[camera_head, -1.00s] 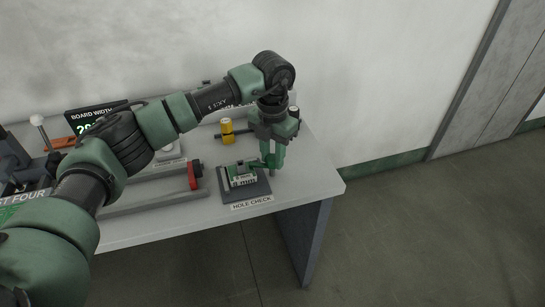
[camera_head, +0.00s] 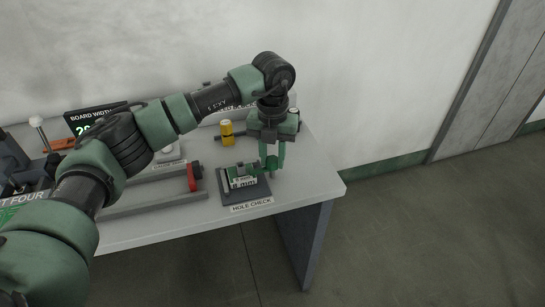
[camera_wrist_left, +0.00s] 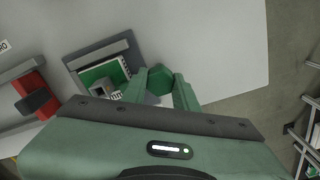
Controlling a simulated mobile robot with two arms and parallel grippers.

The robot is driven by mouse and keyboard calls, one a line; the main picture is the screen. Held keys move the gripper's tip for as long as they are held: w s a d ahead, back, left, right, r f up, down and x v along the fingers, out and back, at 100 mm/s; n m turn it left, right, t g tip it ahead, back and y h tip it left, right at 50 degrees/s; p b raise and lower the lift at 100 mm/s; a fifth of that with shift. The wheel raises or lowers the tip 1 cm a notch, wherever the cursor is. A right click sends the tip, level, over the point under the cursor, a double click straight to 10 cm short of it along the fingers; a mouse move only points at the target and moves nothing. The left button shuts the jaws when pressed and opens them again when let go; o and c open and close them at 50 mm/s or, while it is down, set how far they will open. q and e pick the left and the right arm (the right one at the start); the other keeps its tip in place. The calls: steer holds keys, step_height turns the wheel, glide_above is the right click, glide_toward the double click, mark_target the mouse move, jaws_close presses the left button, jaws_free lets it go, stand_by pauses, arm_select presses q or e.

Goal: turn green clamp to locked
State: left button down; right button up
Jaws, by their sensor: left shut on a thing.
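The green clamp (camera_wrist_left: 159,80) shows as a green knob between the fingers of my left gripper (camera_wrist_left: 165,88) in the wrist view. In the head view the green clamp (camera_head: 271,162) is at the right side of the hole check fixture, at the fingertips of my left gripper (camera_head: 273,167). The left gripper points down and is shut on the clamp. The hole check fixture (camera_head: 259,190) is a dark plate holding a small green and white board (camera_head: 240,177). The gripper partly hides the clamp, and I cannot read its lock position. My right gripper is out of view.
A grey rail fixture with a red clamp (camera_head: 194,177) stands left of the hole check plate. A yellow cylinder (camera_head: 227,128) stands behind it. A board width display (camera_head: 90,118) is at the back left. The table's right end (camera_head: 325,180) is clear.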

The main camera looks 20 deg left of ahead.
mark_target(272, 159)
arm_select(q)
steer(key=c, duration=1.1)
jaws_free()
step_height(272, 159, up, 8)
steer(key=shift+f+b, duration=0.1)
steer(key=shift+b, duration=0.4)
